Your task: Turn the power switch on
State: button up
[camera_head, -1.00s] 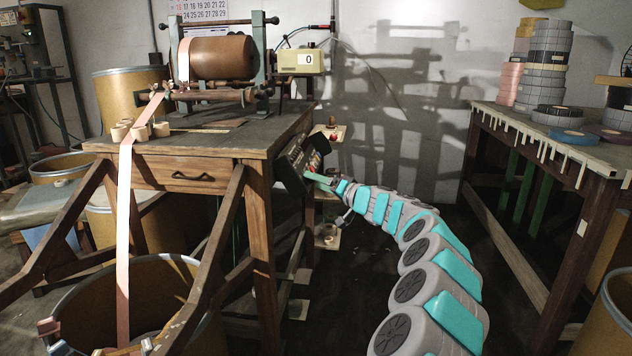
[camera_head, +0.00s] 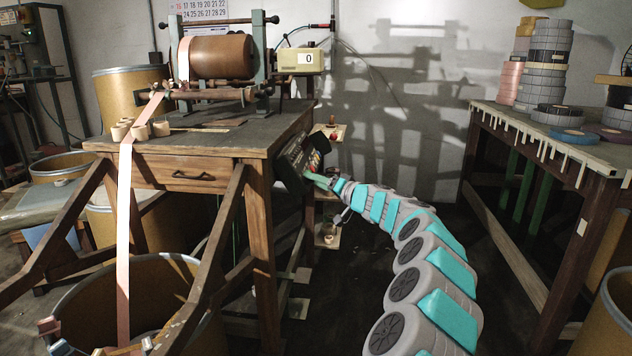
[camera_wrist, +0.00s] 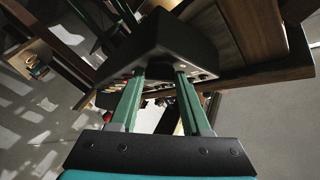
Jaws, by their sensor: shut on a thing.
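A dark control box (camera_head: 291,167) with colored controls on its face is mounted at the right side of the wooden winding table. It also shows in the wrist view (camera_wrist: 158,45), where small knobs and colored parts line its panel edge. My gripper (camera_head: 314,178) is at the box's panel. In the wrist view its two green fingers (camera_wrist: 160,78) reach up to the panel and stand apart, with their tips against or very near it. I cannot make out the power switch itself.
The winding table (camera_head: 262,143) carries a brown roller (camera_head: 222,57) and a counter (camera_head: 302,60) reading 0. A second table (camera_head: 560,140) with stacked tape rolls stands at the right. Small shelves (camera_head: 328,236) sit behind the box. Floor between the tables is clear.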

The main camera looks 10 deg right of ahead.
grip_shut()
jog(key=shift+w+a+r+m+g+h+p, duration=0.2)
jog(key=shift+m+g+h+p, duration=0.75)
jog(key=shift+m+h+p, duration=0.7)
jog(key=shift+s+a+r+m+g+h+p, duration=0.1)
jog(key=shift+r+m+g+h+p, duration=0.2)
jog(key=shift+m+g+h+p, duration=1.3)
jog(key=shift+w+a+r+m+g+h+p, duration=0.1)
jog(key=shift+r+m+g+h+p, duration=0.45)
jog(key=shift+m+p, duration=1.9)
jog(key=shift+f+m+b, duration=0.25)
jog(key=shift+m+b, duration=0.4)
jog(key=shift+m, duration=0.05)
